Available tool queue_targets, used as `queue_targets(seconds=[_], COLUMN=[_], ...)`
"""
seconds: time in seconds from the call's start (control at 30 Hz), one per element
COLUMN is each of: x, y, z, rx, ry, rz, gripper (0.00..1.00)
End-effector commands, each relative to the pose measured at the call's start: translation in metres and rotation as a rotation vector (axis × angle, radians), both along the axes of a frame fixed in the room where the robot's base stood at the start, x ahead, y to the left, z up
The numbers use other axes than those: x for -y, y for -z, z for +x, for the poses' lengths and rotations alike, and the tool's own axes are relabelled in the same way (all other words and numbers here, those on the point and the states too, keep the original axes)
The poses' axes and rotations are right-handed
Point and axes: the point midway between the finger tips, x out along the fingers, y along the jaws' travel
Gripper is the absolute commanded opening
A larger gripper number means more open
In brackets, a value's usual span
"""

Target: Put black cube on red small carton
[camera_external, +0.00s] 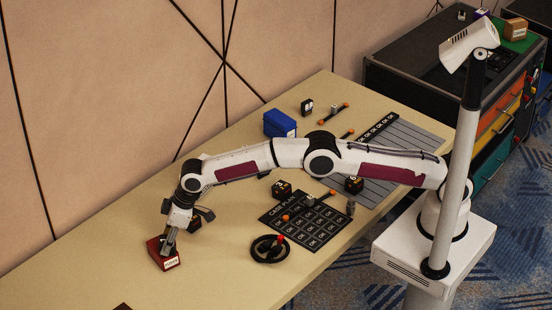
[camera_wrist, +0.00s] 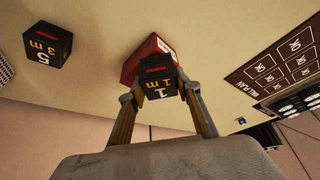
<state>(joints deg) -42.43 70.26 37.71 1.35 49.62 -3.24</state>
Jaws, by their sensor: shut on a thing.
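My gripper (camera_wrist: 157,86) is shut on a black cube (camera_wrist: 158,84) with orange markings, "1" and "m", seen between the fingers in the wrist view. The red small carton (camera_wrist: 150,55) shows just beyond the cube there, partly covered by it. In the external view, my gripper (camera_external: 168,244) points down at the red carton (camera_external: 165,260) near the table's left end. The held cube cannot be made out there. I cannot tell whether the cube touches the carton or is a little above it.
Another black cube (camera_wrist: 47,47), marked "5", stands apart in the wrist view. The wall stands behind.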

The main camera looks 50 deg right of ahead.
Motion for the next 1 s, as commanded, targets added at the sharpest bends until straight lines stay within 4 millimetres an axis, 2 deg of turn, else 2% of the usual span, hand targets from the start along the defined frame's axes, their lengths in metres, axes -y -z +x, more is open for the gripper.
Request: queue_targets(seconds=[0.1, 0.13, 0.2, 0.63, 1.0], x=[0.000, 0.000, 0.000, 0.000, 0.004], y=[0.002, 0.003, 0.002, 0.000, -0.017], z=[0.000, 0.000, 0.000, 0.000, -0.004], rx=[0.000, 0.000, 0.000, 0.000, 0.000], ry=[0.000, 0.000, 0.000, 0.000, 0.000], rz=[0.000, 0.000, 0.000, 0.000, 0.000], gripper=[0.10, 0.35, 0.49, 0.49, 0.49])
